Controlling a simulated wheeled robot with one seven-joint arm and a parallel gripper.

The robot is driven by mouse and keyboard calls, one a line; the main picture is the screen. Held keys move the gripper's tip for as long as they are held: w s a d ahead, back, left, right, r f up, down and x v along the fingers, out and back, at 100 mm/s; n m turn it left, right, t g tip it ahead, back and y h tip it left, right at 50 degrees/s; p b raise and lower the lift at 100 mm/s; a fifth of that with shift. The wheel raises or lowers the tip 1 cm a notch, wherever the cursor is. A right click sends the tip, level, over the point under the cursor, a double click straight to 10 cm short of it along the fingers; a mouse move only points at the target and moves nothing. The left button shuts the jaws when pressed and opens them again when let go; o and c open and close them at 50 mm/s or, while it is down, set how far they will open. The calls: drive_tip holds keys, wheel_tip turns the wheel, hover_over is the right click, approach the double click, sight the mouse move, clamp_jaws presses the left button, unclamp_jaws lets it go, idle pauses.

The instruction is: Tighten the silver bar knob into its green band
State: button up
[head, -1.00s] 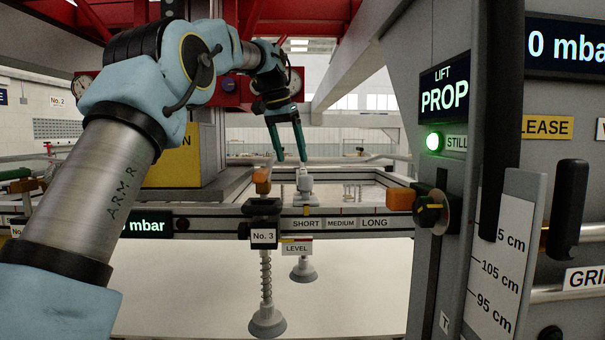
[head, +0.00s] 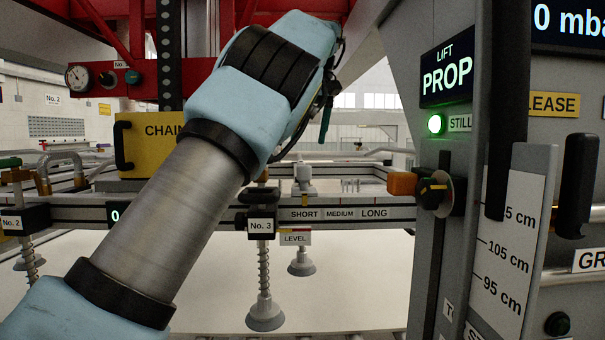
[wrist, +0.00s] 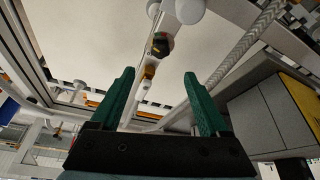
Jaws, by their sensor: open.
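A silver-grey upright knob-like fitting (head: 303,178) stands on the beam above the SHORT label in the head view. I take it for the bar knob, but its bar shape is not clear. I cannot make out a green band on it. My gripper (wrist: 160,75) is open in the wrist view, with teal fingers apart and nothing between them. An orange-tipped fitting with a black part (wrist: 160,45) lies beyond the fingertips there. In the head view one teal finger (head: 325,122) shows above and right of the silver fitting, apart from it; the rest is hidden by my arm.
The beam's suction cups (head: 265,315) hang over a pale sheet (head: 350,270). A grey control panel with a black-and-yellow dial (head: 434,190) stands at right. A yellow chain box (head: 142,145) is behind my arm. Open air lies above the beam between my arm and the panel.

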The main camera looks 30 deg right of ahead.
drive_tip(key=x, duration=1)
drive_tip(key=shift+w+f, duration=0.15)
drive_tip(key=shift+f, duration=0.15)
clamp_jaws()
